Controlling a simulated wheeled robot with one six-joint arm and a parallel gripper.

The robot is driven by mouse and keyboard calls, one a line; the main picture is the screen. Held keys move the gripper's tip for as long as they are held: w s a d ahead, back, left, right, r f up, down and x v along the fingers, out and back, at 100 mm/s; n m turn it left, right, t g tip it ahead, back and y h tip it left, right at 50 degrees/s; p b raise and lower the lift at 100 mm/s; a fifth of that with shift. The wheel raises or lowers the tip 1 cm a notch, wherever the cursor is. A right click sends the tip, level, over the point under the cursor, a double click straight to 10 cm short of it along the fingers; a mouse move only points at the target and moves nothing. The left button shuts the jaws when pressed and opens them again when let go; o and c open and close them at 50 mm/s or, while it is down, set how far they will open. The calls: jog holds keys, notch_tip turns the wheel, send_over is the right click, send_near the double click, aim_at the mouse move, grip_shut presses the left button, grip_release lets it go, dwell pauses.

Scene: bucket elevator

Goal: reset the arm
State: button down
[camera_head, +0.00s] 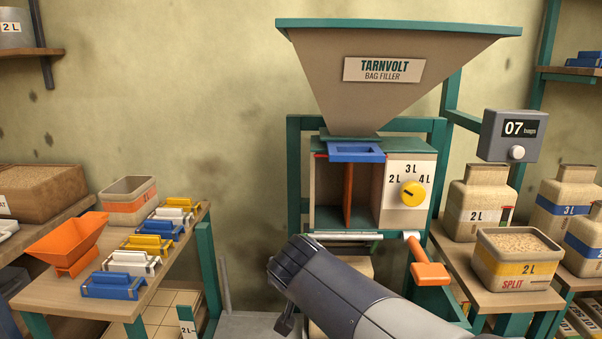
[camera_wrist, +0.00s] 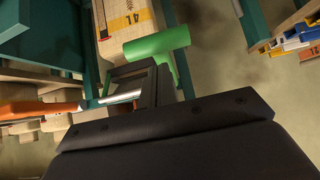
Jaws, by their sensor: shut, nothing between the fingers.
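My arm reaches up from the bottom of the head view, in front of the bag filler. My gripper (camera_wrist: 152,76) shows in the wrist view as dark fingers above a wide black body. It is shut and empty. In the head view my arm hides most of it. A green cylinder (camera_wrist: 157,44) lies just beyond the fingertips in the wrist view; I cannot tell whether they touch.
A right bench holds a 2L sack (camera_head: 480,208) and an open 2L bin marked SPLIT (camera_head: 518,261). A counter (camera_head: 510,130) reads 07 bags.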

jog(key=r+g+p, duration=0.1)
jog(key=r+p, duration=0.1)
jog(key=p, duration=0.5)
jog(key=w+r+g+p, duration=0.1)
jog(key=r+p, duration=0.2)
jog(key=p, duration=0.3)
jog(key=shift+w+r+g+p, duration=0.15)
jog(key=shift+g+p, duration=0.2)
jog(key=shift+g, duration=0.05)
jog(key=w+r+g+p, duration=0.1)
jog(key=p, duration=0.4)
jog(key=w+r+g+p, duration=0.1)
jog(key=r+p, duration=0.1)
jog(key=p, duration=0.3)
jog(key=shift+d+g, duration=0.1)
jog(key=shift+g, duration=0.2)
jog(key=shift+p, duration=0.45)
jog(key=shift+r, duration=0.1)
